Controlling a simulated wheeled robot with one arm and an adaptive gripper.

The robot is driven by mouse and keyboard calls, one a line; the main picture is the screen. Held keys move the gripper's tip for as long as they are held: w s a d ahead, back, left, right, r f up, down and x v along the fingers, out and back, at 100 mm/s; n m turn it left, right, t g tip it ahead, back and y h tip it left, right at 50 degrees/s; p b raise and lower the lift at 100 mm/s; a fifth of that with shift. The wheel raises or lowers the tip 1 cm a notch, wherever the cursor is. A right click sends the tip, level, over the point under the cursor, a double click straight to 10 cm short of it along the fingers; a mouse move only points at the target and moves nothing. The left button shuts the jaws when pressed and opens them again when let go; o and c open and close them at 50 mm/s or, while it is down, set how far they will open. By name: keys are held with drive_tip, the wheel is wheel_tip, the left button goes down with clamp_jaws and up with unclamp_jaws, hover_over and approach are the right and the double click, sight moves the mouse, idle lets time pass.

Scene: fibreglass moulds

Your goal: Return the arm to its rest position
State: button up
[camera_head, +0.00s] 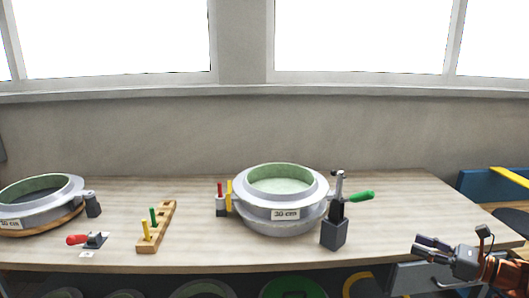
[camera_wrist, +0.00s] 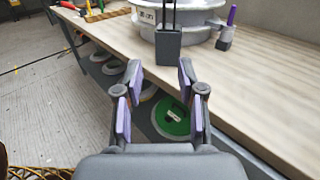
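My gripper (camera_head: 432,249) is at the lower right of the head view, off the bench's front edge and right of the 30 cm mould. In the wrist view my gripper (camera_wrist: 158,85) shows its two fingers spread apart with nothing between them. The wooden bench (camera_head: 390,215) lies beyond and to the left of it in the head view. My gripper touches nothing that I can see. Most of my arm is out of the picture.
A round mould marked 30 cm (camera_head: 285,226) stands mid-bench, with a grey holder (camera_head: 334,234) and a green-handled tool (camera_head: 361,197) at its right. Another mould (camera_head: 38,208) stands left. A wooden rack (camera_head: 158,226) sits between. Green disc (camera_wrist: 171,118) lies below the bench.

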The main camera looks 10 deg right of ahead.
drive_tip(key=a+r+n+g+y+p, duration=0.1)
drive_tip(key=a+r+n+g, duration=0.2)
drive_tip(key=a, duration=0.6)
drive_tip(key=a+r+n+g+y+p, duration=0.15)
drive_tip(key=a+n+g, duration=0.3)
drive_tip(key=a, duration=0.45)
drive_tip(key=s+a+r+n+g+h+p, duration=0.1)
drive_tip(key=s+a+n+g+h+p, duration=0.35)
drive_tip(key=a, duration=0.85)
drive_tip(key=s+a+n+g+h+p, duration=0.1)
drive_tip(key=s+a+n+g+h, duration=0.1)
drive_tip(key=s+n, duration=0.35)
drive_tip(key=s+a+n+g+h, duration=0.1)
drive_tip(key=s+a+n, duration=0.2)
drive_tip(key=s, duration=0.5)
drive_tip(key=s+d+n+h+p, duration=0.3)
drive_tip(key=s+d+n+h, duration=0.3)
drive_tip(key=s, duration=0.4)
drive_tip(key=shift+s+r+n+h, duration=0.25)
drive_tip(key=shift+r+n+h, duration=0.05)
drive_tip(key=shift+n+h, duration=0.2)
drive_tip(key=shift+s, duration=0.1)
